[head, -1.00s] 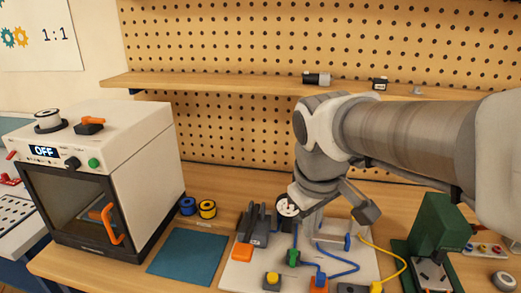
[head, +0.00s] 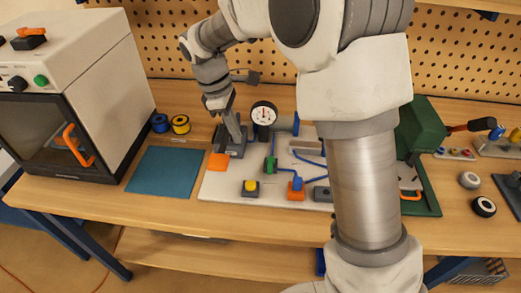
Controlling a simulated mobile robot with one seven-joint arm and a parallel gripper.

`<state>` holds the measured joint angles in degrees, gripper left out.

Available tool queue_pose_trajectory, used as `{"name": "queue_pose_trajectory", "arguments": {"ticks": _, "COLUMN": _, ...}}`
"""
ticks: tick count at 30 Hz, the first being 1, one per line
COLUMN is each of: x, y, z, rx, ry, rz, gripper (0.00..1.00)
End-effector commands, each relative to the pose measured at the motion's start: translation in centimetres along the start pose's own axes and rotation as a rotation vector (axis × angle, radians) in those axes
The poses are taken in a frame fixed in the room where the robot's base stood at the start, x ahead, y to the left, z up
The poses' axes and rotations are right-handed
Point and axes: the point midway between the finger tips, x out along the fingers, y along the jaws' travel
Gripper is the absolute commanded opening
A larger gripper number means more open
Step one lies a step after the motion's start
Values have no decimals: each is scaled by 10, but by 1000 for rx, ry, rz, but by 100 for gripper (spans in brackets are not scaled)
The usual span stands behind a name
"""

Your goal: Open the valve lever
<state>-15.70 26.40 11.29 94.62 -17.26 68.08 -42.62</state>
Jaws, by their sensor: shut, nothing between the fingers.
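A white board (head: 228,187) on the bench carries blue tubing and several fittings. A small green part (head: 270,163) sits on the tubing near the board's middle; it looks like the valve lever, but its exact position is too small to tell. Whether the fingertips touch the grey fixture cannot be told. A round white gauge (head: 263,114) stands right of my gripper.
A teal mat (head: 165,170) lies clear to the left, beside an oven (head: 60,130). A green machine (head: 420,130) stands right, partly behind my arm.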

Motion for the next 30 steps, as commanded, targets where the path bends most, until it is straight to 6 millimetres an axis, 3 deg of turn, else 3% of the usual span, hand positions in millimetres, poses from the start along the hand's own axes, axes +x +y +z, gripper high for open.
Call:
{"name": "queue_pose_trajectory", "arguments": {"ticks": 6, "x": 10, "y": 2, "z": -11, "rx": -46, "ry": -13, "rz": -12, "gripper": 0}}
{"name": "queue_pose_trajectory", "arguments": {"ticks": 20, "x": 18, "y": 2, "z": -10, "rx": -45, "ry": -14, "rz": -12, "gripper": 0}}
{"name": "queue_pose_trajectory", "arguments": {"ticks": 30, "x": 83, "y": 0, "z": -9, "rx": -45, "ry": -16, "rz": -16, "gripper": 0}}
